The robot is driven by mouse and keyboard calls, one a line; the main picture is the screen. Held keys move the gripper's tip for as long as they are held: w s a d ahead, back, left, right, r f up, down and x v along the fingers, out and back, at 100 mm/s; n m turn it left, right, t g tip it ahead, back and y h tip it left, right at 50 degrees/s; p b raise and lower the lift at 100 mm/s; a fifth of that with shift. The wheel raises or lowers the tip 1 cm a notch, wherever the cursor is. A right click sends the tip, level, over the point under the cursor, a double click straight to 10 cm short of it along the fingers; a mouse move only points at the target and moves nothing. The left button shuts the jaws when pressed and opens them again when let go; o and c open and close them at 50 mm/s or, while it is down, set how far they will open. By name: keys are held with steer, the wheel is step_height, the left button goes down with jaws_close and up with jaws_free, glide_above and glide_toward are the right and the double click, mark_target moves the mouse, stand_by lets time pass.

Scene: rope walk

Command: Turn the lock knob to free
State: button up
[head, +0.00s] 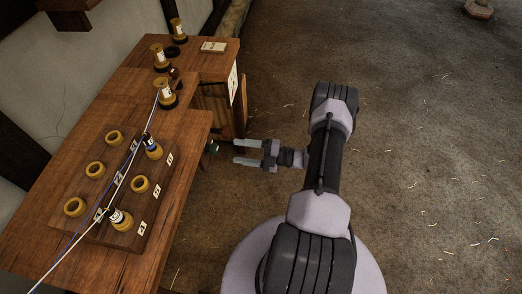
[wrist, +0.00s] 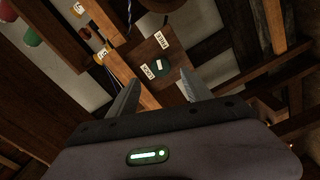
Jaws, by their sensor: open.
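The lock knob (wrist: 165,75) is small, round and dark green, with a pale mark on its face. It sits on a brown wooden plate (wrist: 174,58) with two pale labels (wrist: 162,40), whose words are too small to read surely. I cannot tell which label the mark points to. In the head view the knob (head: 211,147) shows at the side of the bench. My gripper (head: 235,151) is open and empty, its fingers pointing left at the knob with a gap before it. In the wrist view the knob appears between the fingertips (wrist: 160,82).
The wooden bench (head: 185,183) carries a board (head: 128,239) with several yellow rings and bobbins, and taut cords (head: 118,187) run across it. More bobbins and a pale block (head: 213,46) stand at the back.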

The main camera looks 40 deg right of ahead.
steer(key=p+v, duration=0.1)
steer(key=v, duration=0.9)
steer(key=shift+s, duration=0.1)
